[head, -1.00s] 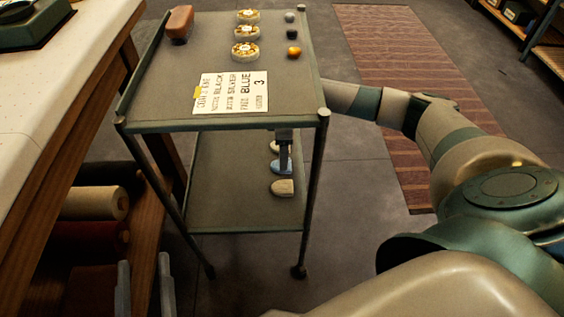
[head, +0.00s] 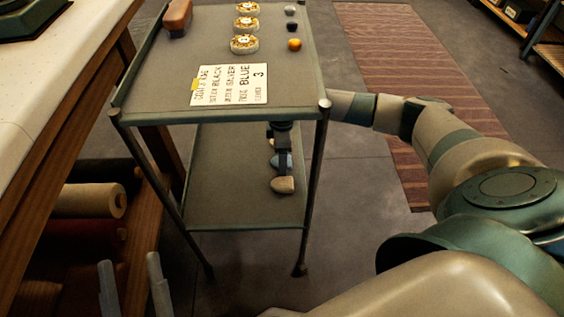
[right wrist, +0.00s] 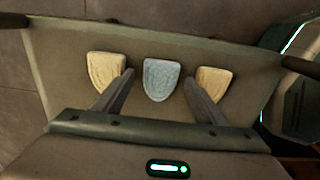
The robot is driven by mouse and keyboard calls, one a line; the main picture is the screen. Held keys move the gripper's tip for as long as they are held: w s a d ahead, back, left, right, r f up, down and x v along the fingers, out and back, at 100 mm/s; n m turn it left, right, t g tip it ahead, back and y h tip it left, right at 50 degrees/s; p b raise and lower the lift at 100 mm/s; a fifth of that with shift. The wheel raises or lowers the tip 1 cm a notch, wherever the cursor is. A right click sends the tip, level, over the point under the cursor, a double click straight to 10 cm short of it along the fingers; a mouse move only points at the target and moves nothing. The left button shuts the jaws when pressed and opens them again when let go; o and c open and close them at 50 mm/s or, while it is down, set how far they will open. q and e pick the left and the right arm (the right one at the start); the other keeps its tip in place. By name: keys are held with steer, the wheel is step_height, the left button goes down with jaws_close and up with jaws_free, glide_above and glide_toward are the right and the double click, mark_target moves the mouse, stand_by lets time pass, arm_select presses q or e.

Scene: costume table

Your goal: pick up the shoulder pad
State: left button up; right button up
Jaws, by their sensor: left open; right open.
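Three shoulder pads lie in a row on the cart's lower shelf: a blue-grey one (head: 286,161) in the middle, a beige one (head: 283,185) nearer me and a beige one farther off, mostly hidden in the head view. In the right wrist view the blue-grey pad (right wrist: 162,80) lies between a beige pad (right wrist: 104,70) on the left and another (right wrist: 214,80) on the right. My right gripper (right wrist: 158,78) is open, its fingers on either side of the blue-grey pad; contact cannot be told. My left gripper (head: 132,278) is open and empty at the lower left.
The cart's top shelf (head: 180,75) overhangs the pads. It carries a written card (head: 230,85), several round tins and small balls, and a brown block (head: 178,16). Cart legs flank the lower shelf (head: 230,205). A workbench with fabric rolls (head: 90,200) stands left.

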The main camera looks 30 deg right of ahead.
steer(key=shift+c, duration=0.6)
steer(key=c, duration=1)
steer(key=shift+r, duration=0.2)
steer(key=shift+r+p, duration=0.3)
steer(key=shift+r, duration=0.2)
step_height(320, 180, up, 2)
steer(key=shift+r+p, duration=0.15)
steer(key=shift+p, duration=0.3)
arm_select(q)
steer(key=w+f+g+y+p, duration=0.2)
steer(key=w+f+g, duration=0.2)
steer(key=f+g, duration=0.3)
step_height(320, 180, down, 4)
steer(key=shift+a+f+y, duration=0.2)
steer(key=shift+a+y, duration=0.1)
steer(key=shift+a, duration=0.15)
arm_select(e)
steer(key=s+d, duration=0.9)
steer(key=d, duration=0.6)
steer(key=shift+s+d, duration=0.15)
steer(key=shift+s, duration=0.05)
